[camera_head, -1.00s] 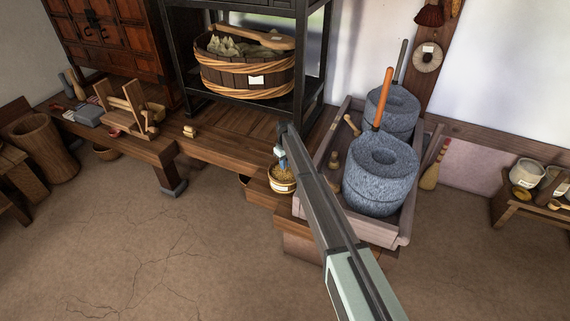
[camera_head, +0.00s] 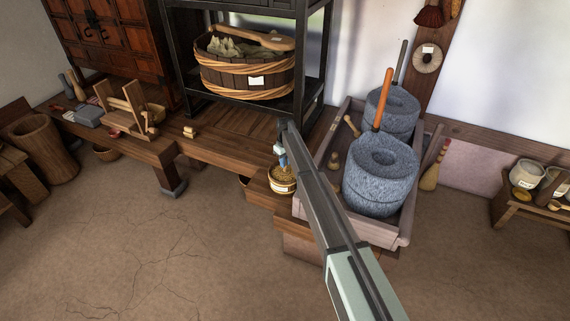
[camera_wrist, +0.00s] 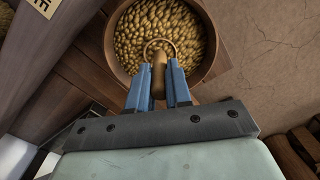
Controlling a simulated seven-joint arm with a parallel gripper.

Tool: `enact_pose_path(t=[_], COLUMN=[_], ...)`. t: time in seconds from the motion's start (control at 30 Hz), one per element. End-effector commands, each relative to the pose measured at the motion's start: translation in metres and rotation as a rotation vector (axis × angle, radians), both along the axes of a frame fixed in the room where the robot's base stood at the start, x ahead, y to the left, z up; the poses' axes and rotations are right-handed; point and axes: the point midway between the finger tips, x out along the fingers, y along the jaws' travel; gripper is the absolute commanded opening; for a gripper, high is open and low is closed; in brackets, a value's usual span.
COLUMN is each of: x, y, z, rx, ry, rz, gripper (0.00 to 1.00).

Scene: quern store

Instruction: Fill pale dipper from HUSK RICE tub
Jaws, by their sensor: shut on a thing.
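The round wooden tub (camera_head: 283,187) of golden-brown husk rice stands on the low wooden step, with a pale label on its front that is too small to read. In the wrist view the tub (camera_wrist: 112,52) lies just beyond my gripper, full of grains (camera_wrist: 176,18). My gripper (camera_wrist: 158,88) has blue fingers shut on the handle of the dipper (camera_wrist: 158,74). The dipper's thin round rim shows at the grain surface inside the tub, with grains visible within the ring. Its bowl below is hidden. In the head view my gripper (camera_head: 282,160) points down over the tub.
A wooden tray (camera_head: 402,238) with two stone querns (camera_head: 380,180) stands close on the right of the tub. A black shelf (camera_head: 188,55) holding a large bound tub (camera_head: 246,82) stands behind. The earth floor (camera_head: 190,255) in front is clear.

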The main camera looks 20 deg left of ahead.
Motion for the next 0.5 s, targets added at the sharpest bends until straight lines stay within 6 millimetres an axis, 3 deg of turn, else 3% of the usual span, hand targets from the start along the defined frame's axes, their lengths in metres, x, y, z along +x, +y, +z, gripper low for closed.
enact_pose_path(t=[0.5], x=[0.0], y=[0.0], z=[0.03], rx=[0.0], ry=[0.0], rz=[0.0], gripper=[0.0])
